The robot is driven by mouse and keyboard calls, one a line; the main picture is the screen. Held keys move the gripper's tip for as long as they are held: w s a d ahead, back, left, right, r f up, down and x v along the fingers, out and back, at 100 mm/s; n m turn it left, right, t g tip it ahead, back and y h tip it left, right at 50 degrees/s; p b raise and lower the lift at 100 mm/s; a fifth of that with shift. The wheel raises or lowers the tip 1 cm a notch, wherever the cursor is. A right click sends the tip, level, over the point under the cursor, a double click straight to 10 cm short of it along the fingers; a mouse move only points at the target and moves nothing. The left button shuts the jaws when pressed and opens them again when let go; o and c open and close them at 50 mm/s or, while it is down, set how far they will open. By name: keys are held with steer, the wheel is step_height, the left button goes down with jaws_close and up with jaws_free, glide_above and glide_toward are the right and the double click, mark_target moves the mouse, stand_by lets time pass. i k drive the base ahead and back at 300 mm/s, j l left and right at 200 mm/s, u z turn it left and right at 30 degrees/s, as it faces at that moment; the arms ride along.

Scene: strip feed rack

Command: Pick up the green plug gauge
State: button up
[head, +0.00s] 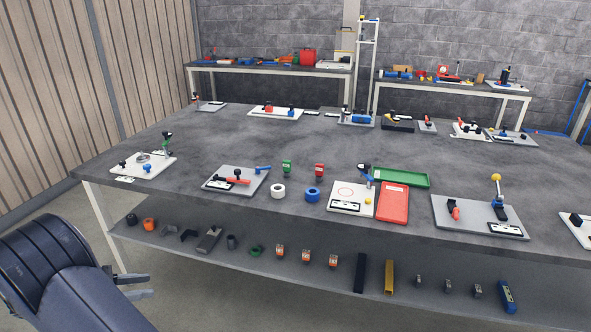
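The green plug gauge (286,167) appears to be the small upright green piece with a pale marking, standing on the grey table. A similar red piece (319,170) stands just to its right, apart from it. My gripper (137,285) is at the lower left, in front of the table and far from the green gauge. Its two grey fingers look apart with nothing between them. Much of the gripper body is hidden by my dark blue arm.
A clamp plate (222,185) is to the left; a green tray (402,177) and a red tray (393,203) are to the right. The lower shelf (205,262) holds several small parts.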

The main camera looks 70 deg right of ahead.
mark_target(286, 164)
steer(key=i+l+z, duration=0.15)
steer(key=z, duration=0.25)
steer(key=i+l+z, duration=0.15)
steer(key=z, duration=0.2)
steer(key=i+l+z, duration=0.2)
steer(key=z, duration=0.2)
steer(key=i+l+z, duration=0.15)
steer(key=z, duration=0.25)
steer(key=i+z, duration=0.2)
steer(key=i, duration=1)
